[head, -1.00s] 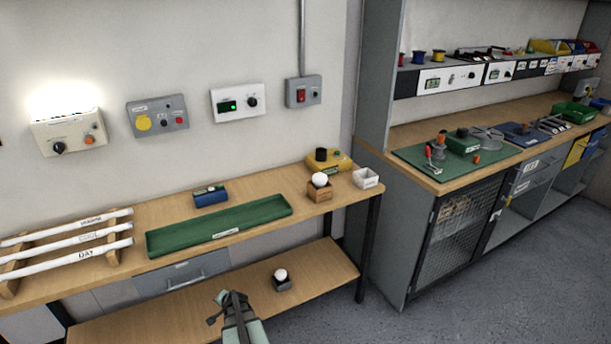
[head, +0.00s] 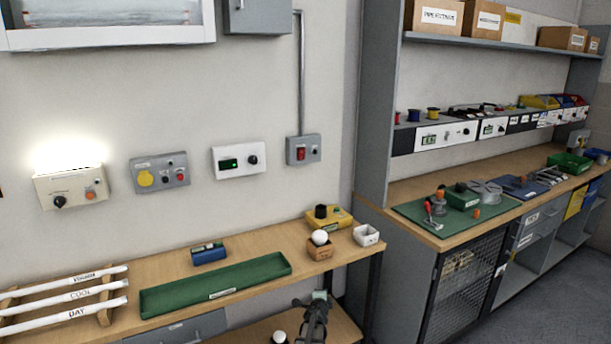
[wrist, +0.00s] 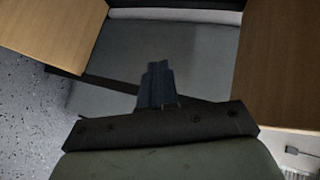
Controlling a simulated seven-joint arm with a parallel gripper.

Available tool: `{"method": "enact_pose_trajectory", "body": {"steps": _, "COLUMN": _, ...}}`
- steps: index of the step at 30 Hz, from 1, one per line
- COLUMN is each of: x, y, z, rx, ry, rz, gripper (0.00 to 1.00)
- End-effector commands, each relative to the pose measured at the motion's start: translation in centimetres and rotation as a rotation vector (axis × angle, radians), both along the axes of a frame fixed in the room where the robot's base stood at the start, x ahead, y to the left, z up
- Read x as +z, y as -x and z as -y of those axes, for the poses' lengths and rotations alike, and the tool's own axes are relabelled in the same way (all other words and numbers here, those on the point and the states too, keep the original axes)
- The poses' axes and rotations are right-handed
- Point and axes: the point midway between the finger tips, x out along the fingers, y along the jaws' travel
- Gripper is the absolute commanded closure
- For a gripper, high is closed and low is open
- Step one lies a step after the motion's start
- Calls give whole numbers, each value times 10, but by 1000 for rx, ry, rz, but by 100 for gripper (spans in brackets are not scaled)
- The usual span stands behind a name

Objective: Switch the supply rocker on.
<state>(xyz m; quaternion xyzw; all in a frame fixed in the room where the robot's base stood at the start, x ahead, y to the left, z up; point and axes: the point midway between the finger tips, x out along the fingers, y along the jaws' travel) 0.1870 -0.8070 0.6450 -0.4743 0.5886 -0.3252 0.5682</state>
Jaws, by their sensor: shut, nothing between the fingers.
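The supply rocker is a red rocker (head: 301,154) in a small grey wall box (head: 304,149), below a vertical conduit. A small round indicator sits to its right; the rocker's tilt is too small to read. My gripper (head: 314,322) is low in the head view, at the front of the bench, well below and in front of the box and apart from it. Its fingers (wrist: 157,84) are shut and empty in the wrist view. The rocker does not show in the wrist view.
A bench (head: 180,267) stands below the wall box. On it are a yellow block (head: 338,217), a wooden box with a white ball (head: 320,237), a white box (head: 367,236) and a green tray (head: 160,302). A grey cabinet edge (head: 377,130) rises to the right. The wall before the rocker is clear.

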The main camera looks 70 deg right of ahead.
Motion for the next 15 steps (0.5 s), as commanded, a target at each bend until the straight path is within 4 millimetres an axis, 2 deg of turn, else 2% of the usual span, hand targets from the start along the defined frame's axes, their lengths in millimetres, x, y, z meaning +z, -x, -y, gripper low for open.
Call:
{"method": "enact_pose_trajectory", "body": {"steps": 1, "x": 9, "y": 25, "z": 13, "rx": -55, "ry": 21, "rz": 17, "gripper": 100}}
{"method": "enact_pose_trajectory", "body": {"steps": 5, "x": 32, "y": 85, "z": 36, "rx": -186, "ry": 71, "rz": 68, "gripper": 100}}
{"method": "enact_pose_trajectory", "body": {"steps": 10, "x": 74, "y": 163, "z": 65, "rx": -334, "ry": 142, "rz": 134, "gripper": 100}}
{"method": "enact_pose_trajectory", "body": {"steps": 12, "x": 96, "y": 186, "z": 77, "rx": -366, "ry": 167, "rz": 162, "gripper": 100}}
{"method": "enact_pose_trajectory", "body": {"steps": 15, "x": 127, "y": 201, "z": 91, "rx": -371, "ry": 190, "rz": 190, "gripper": 100}}
